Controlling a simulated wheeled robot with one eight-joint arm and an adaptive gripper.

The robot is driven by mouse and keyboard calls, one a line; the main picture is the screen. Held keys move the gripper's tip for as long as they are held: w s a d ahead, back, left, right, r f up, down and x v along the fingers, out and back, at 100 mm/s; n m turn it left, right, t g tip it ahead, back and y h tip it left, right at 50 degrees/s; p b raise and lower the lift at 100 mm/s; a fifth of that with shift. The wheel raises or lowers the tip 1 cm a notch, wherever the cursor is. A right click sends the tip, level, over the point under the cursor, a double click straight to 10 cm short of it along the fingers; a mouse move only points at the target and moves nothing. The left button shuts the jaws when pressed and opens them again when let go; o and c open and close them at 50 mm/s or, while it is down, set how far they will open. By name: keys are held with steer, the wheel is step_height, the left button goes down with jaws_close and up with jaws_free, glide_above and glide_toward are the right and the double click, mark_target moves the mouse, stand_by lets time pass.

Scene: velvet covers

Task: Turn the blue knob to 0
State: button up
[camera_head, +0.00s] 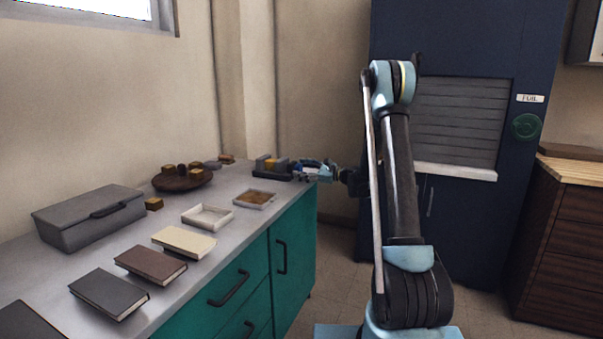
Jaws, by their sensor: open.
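My gripper (305,172) is open at the far right end of the grey counter, reaching in from the right. It is beside a small dark rack-like thing (272,173) with grey and yellow parts. A small dark blue patch (311,162) shows at the gripper; I cannot tell whether it is the blue knob or part of the gripper. No dial marks or 0 can be read at this size. I cannot tell whether the fingers touch anything.
The counter (235,182) holds a grey lidded box (90,215), several books, two shallow trays and a round dark board (182,182) with small blocks. A dark blue cabinet with a round green disc (525,126) stands behind my arm. Wooden drawers (565,235) stand at right.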

steer(key=c, duration=1.1)
steer(key=shift+a, duration=0.15)
steer(key=shift+w, duration=0.1)
